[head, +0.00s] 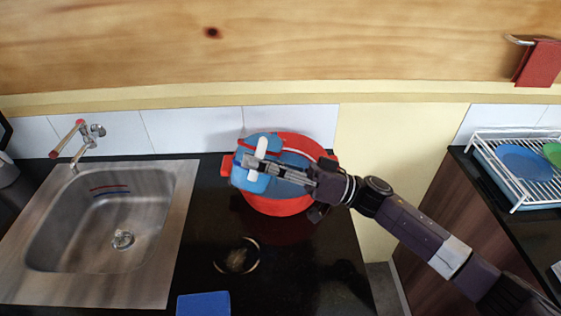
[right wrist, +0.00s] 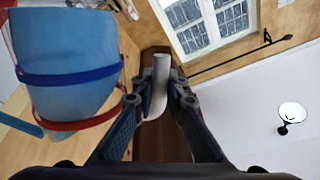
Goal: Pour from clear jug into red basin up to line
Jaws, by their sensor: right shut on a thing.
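The clear jug (head: 249,180) holds blue liquid and is over the left part of the red basin (head: 281,207) in the head view. My right gripper (head: 262,165) is shut on the jug's white handle (head: 262,147). The jug (right wrist: 72,60), with a blue band and a red band, fills the left of the right wrist view; the handle (right wrist: 160,84) is between the fingers there. Blue liquid shows inside the basin, below a pale curved line on its inner wall. The jug looks tilted, but its lip and any stream are hidden. My left gripper is not in view.
A steel sink (head: 100,220) with a tap (head: 80,140) is at the left. A blue block (head: 204,303) and a round ring (head: 237,256) lie on the dark counter in front. A dish rack (head: 520,165) stands right, across a gap between counters.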

